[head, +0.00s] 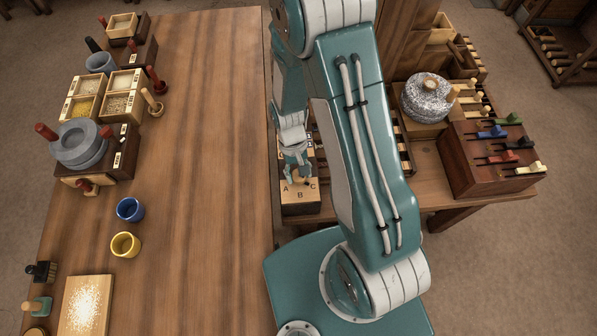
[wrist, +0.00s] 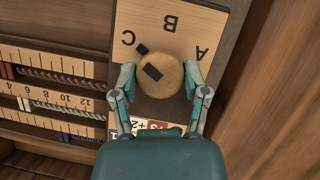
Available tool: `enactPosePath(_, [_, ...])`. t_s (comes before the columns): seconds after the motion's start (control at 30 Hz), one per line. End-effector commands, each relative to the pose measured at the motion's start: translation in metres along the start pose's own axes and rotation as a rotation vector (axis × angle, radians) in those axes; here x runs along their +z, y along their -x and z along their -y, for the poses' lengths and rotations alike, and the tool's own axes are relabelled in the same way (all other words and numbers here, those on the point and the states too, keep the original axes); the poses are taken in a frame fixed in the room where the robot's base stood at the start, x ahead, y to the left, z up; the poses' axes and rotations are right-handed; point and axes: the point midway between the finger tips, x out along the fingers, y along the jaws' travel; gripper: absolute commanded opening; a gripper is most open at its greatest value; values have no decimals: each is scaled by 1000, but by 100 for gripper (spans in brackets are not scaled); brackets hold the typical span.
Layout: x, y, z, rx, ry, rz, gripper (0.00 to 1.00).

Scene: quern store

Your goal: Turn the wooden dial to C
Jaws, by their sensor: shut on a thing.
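The wooden dial (wrist: 162,82) is a round, light wooden knob with a dark mark on its face. A dark pointer tab (wrist: 142,48) sits at its edge. The lettered board (wrist: 188,24) under it shows C, B and A, upside down in the wrist view. The pointer aims between B and C, closer to C. My gripper (wrist: 160,80) is shut on the dial, one finger on each side. In the head view my gripper (head: 297,172) is over the board (head: 300,208), and the dial is mostly hidden by the fingers.
Scales with sliders (wrist: 50,85) lie beside the board. A box with coloured levers (head: 492,160) and a stone quern (head: 427,97) stand on the right-hand bench. The left table (head: 205,130) holds another quern (head: 80,144), cups and bins; its right part is clear.

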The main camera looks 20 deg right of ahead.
Motion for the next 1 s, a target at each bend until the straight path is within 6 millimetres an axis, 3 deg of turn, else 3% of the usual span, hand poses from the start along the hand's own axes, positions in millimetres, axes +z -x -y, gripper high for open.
enactPosePath(0.37, [-4,1,0,0,2,-12,11])
enactPosePath(0.4, [-4,1,0,0,2,-12,72])
enactPosePath(0.47, [-3,1,0,0,2,-11,94])
enactPosePath(0.87, [-1,1,0,1,2,-4,94])
enactPosePath(1.0, [-2,11,0,0,2,-8,94])
